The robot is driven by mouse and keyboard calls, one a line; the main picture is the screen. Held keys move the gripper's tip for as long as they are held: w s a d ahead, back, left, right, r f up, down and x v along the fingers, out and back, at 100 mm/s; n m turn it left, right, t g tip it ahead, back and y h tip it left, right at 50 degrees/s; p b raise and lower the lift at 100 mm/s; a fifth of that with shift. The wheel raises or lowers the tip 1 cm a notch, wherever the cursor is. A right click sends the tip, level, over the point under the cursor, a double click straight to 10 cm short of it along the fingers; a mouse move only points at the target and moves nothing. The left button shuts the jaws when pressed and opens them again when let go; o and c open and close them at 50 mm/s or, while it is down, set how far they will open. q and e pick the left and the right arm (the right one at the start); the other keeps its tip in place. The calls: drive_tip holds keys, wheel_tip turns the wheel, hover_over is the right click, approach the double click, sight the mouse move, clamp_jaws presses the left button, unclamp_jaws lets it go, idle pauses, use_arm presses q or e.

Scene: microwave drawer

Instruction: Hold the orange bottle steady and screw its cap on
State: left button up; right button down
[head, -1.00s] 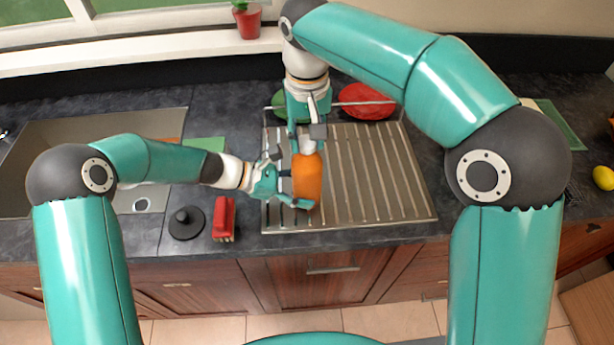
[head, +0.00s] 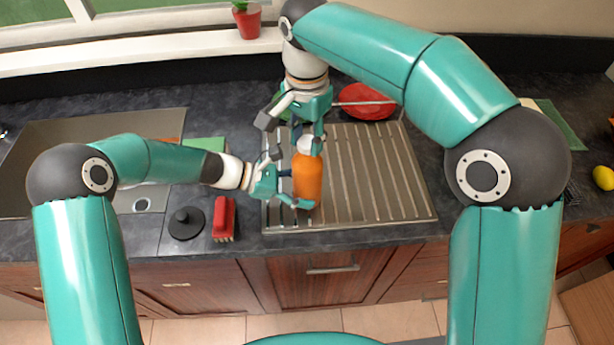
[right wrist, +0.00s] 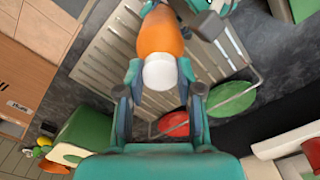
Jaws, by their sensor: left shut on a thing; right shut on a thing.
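The orange bottle (head: 308,178) stands upright on the ribbed metal drainboard. It also shows in the right wrist view (right wrist: 161,34). Its white cap (right wrist: 159,73) sits at the top of the bottle; whether the threads are engaged cannot be seen. My left gripper (head: 297,190) is shut on the bottle's body from the left. My right gripper (head: 306,140) comes down from above and is shut on the cap. In the right wrist view its two fingers flank the cap on either side. In the head view the fingers partly hide the cap.
The drainboard (head: 375,185) is clear to the right of the bottle. A red plate (head: 367,101) and a green plate (head: 281,104) stand behind. A red brush (head: 224,218) and a black lid (head: 186,223) lie left, beside the sink (head: 60,140).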

drive_tip(key=m, duration=0.4)
drive_tip(key=shift+d, duration=0.15)
drive_tip(key=m, duration=0.4)
drive_tip(key=shift+m, duration=0.3)
drive_tip(key=c, duration=0.8)
unclamp_jaws()
